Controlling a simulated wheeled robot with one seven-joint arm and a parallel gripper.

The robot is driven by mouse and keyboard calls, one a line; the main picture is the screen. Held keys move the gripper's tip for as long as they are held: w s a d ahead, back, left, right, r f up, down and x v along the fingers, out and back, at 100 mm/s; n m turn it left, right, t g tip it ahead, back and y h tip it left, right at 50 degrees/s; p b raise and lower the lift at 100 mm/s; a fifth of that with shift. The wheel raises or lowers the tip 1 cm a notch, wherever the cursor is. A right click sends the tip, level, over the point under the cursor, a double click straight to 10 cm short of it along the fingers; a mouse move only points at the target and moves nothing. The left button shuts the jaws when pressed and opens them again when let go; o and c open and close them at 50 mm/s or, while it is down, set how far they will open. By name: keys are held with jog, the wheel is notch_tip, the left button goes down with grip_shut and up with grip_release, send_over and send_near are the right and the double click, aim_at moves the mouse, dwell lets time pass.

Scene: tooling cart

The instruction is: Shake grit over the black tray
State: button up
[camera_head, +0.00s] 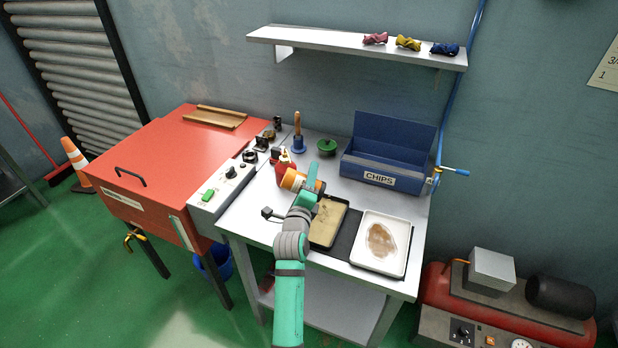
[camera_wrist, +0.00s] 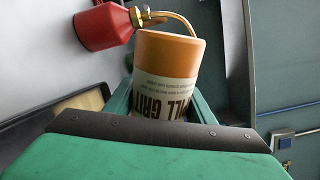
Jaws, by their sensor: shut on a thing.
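An orange shaker (camera_head: 290,179) with a pale label is held tilted in my gripper (camera_head: 308,187), above the table and to the upper left of the black tray (camera_head: 342,227). The black tray has a tan, sandy-looking layer inside. Its edge also shows at the left of the wrist view (camera_wrist: 42,118). My arm hides part of its left side.
A white tray (camera_head: 403,232) with a brown patch stands right of the black tray. A red oil can (camera_head: 282,168) is close behind the shaker. A blue CHIPS bin (camera_head: 368,180), green-knobbed item (camera_head: 327,146) and blue bell-like item (camera_head: 298,143) stand at the back.

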jog(key=shift+s+a, duration=0.35)
jog(key=shift+s, duration=0.65)
jog(key=shift+s+a, duration=0.25)
jog(key=shift+s, duration=0.25)
jog(key=shift+s+a, duration=0.2)
jog(key=shift+s, duration=0.3)
jog(key=shift+s+d, duration=0.1)
jog(key=shift+s, duration=0.15)
jog(key=shift+s+a, duration=0.25)
jog(key=shift+s, duration=0.4)
jog(key=shift+s+a, duration=0.25)
jog(key=shift+s, duration=0.4)
jog(key=shift+s+a, duration=0.25)
jog(key=shift+s, duration=0.4)
jog(key=shift+w+a, duration=0.25)
jog(key=shift+a, duration=0.45)
jog(key=shift+w+a, duration=0.2)
jog(key=shift+a, duration=0.5)
jog(key=shift+w+a, duration=0.25)
jog(key=shift+a, duration=0.45)
